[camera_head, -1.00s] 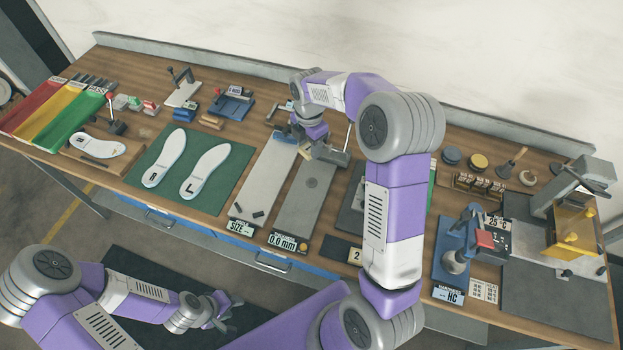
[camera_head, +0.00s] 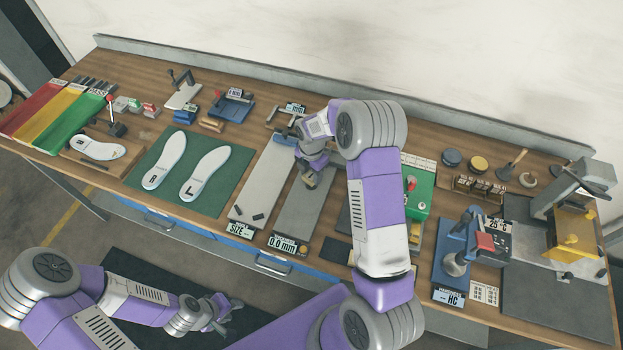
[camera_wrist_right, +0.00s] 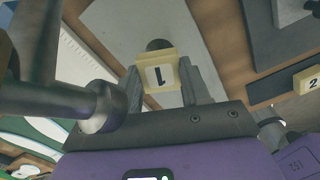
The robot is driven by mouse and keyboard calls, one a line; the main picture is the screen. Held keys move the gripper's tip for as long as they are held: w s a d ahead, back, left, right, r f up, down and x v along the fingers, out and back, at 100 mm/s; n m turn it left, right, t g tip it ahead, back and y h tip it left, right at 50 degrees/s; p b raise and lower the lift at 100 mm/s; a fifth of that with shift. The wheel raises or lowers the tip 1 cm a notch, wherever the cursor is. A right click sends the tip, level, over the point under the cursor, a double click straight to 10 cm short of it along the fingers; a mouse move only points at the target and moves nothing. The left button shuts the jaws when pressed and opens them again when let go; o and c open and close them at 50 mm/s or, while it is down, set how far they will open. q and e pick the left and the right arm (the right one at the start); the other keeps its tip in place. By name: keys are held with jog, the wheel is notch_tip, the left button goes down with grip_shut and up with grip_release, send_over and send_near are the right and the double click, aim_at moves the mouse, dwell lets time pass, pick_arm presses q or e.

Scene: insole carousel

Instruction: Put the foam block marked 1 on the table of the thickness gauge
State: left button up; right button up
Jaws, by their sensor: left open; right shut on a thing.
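The foam block marked 1 (camera_wrist_right: 160,75) is pale yellow with a white label and sits between the fingers of my right gripper (camera_wrist_right: 162,85) in the wrist view. In the head view my right gripper (camera_head: 312,175) holds it over the grey plate of the thickness gauge (camera_head: 297,212), whose display (camera_head: 285,243) reads 0.0 mm. A dark round disc (camera_wrist_right: 157,44) on the plate shows just past the block in the wrist view. I cannot tell whether the block touches the plate. My left gripper (camera_head: 222,312) is open and empty, low in front of the bench.
The size board (camera_head: 262,185) lies just left of the gauge. Another block, marked 2 (camera_wrist_right: 308,80), sits on a dark base at the wrist view's right. The green mat (camera_head: 160,188) with two insoles is further left. My right arm hides part of the bench right of the gauge.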

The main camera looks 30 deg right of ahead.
aim_at(311, 176)
notch_tip(311, 176, down, 4)
jog(key=shift+r, duration=0.15)
jog(key=o, duration=1.1)
jog(key=shift+r, duration=0.15)
notch_tip(311, 176, up, 12)
jog(key=shift+f, duration=0.1)
